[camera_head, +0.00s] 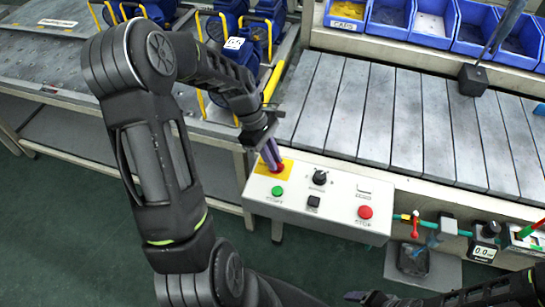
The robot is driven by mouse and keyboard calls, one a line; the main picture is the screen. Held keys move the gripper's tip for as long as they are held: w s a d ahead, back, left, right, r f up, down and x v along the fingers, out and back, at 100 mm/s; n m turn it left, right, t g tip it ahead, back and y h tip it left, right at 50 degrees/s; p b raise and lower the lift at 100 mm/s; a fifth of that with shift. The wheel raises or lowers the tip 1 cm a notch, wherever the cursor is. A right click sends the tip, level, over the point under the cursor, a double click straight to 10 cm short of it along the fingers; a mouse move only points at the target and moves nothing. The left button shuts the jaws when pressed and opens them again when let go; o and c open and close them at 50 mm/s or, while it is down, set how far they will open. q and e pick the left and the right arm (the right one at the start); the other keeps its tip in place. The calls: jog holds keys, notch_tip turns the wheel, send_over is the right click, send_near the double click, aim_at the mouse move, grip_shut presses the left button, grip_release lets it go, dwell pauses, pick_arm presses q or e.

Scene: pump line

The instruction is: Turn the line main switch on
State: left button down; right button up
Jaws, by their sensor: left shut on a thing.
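The white control box (337,210) at the front of the line carries a yellow plate (288,166) at its upper left corner. A red main switch (278,168) on this plate is partly hidden by my left gripper. My left gripper (270,157) points down onto it and is shut on the switch handle. The handle's exact angle is hidden by the fingers. My right arm (510,288) shows only in part at the bottom right edge, and its gripper's opening cannot be made out.
A slatted conveyor (400,110) lies behind. Blue bins (430,22) stand at the back. Pipes and a gauge (484,240) sit at right.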

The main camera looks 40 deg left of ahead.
pick_arm(q)
jog(key=m, duration=0.1)
jog(key=m+g, duration=0.1)
jog(key=m, duration=0.1)
jog(key=shift+w, duration=0.25)
jog(key=m+g, duration=0.1)
jog(key=m, duration=0.1)
jog(key=m+g, duration=0.1)
jog(key=m, duration=0.2)
jog(key=shift+w+d+y, duration=0.1)
jog(key=shift+w+y, duration=0.1)
jog(key=shift+y, duration=0.2)
jog(key=m+g, duration=0.1)
jog(key=m, duration=0.2)
jog(key=shift+w+d+m+y, duration=0.1)
jog(key=shift+d+m+y, duration=0.05)
jog(key=shift+m+y, duration=0.2)
jog(key=shift+d+m+g+y, duration=0.1)
jog(key=shift+m+g+y, duration=0.5)
jog(key=shift+m, duration=1.35)
jog(key=c, duration=1.4)
grip_release()
